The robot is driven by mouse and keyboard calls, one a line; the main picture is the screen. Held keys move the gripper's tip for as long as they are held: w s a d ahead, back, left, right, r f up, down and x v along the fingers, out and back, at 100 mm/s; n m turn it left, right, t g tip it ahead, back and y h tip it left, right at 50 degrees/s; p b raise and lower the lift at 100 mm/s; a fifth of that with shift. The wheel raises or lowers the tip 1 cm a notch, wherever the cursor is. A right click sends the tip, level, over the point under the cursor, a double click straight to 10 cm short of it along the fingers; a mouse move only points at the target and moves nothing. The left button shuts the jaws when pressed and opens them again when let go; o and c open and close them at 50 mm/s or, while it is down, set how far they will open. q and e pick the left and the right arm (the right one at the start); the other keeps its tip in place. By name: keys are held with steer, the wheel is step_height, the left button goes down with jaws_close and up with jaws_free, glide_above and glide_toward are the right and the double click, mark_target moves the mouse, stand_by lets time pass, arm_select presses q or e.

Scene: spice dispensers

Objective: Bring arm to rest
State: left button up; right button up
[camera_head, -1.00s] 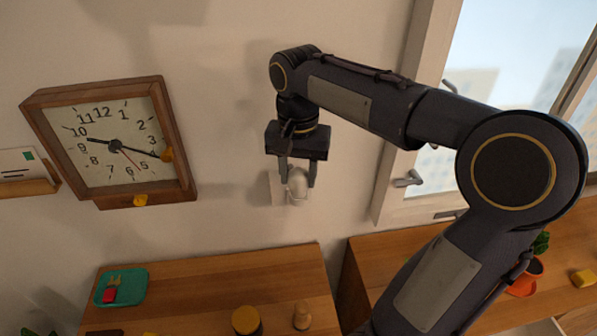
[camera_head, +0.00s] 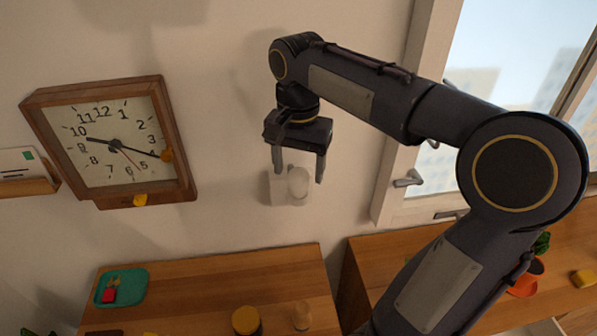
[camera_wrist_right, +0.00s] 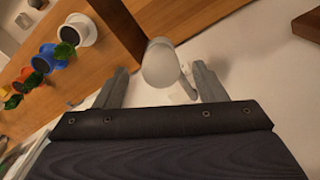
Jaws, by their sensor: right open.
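My right arm reaches in from the lower right in the head view. Its gripper (camera_head: 299,172) is open and empty, with the fingers pointing down near the wall. A white rounded knob on a pale wall plate (camera_head: 298,182) shows between and behind the fingers. In the right wrist view the knob (camera_wrist_right: 160,64) lies between the two open fingers (camera_wrist_right: 158,88), with a gap on each side. I cannot tell how far the fingertips are from it in depth. My left gripper is not in view.
A wooden wall clock (camera_head: 115,146) hangs at left. A window handle (camera_head: 408,179) sticks out right of the gripper. Below are a wooden counter (camera_head: 200,285) with a teal tray (camera_head: 122,288), a yellow-lidded jar (camera_head: 246,320) and a small wooden shaker (camera_head: 301,317). Several potted plants (camera_wrist_right: 76,32) stand along another counter.

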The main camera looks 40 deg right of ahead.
step_height(320, 180, up, 6)
steer(key=shift+r, duration=0.1)
steer(key=shift+s, duration=0.1)
steer(key=s+a+f+n+t+y+b, duration=0.2)
steer(key=s+a+f+n, duration=0.3)
steer(key=f, duration=0.5)
steer(key=s+a+f+n+t+y+b, duration=0.1)
steer(key=s+a+f+n+t+b, duration=0.1)
steer(key=s+f, duration=0.6)
steer(key=a+f+n+t, duration=0.1)
steer(key=a+f+n, duration=0.1)
steer(key=a, duration=0.1)
steer(key=shift+s+a+f+n+t+y, duration=0.3)
steer(key=shift+s+a+f+n+y, duration=0.05)
steer(key=shift+a+n+y, duration=0.05)
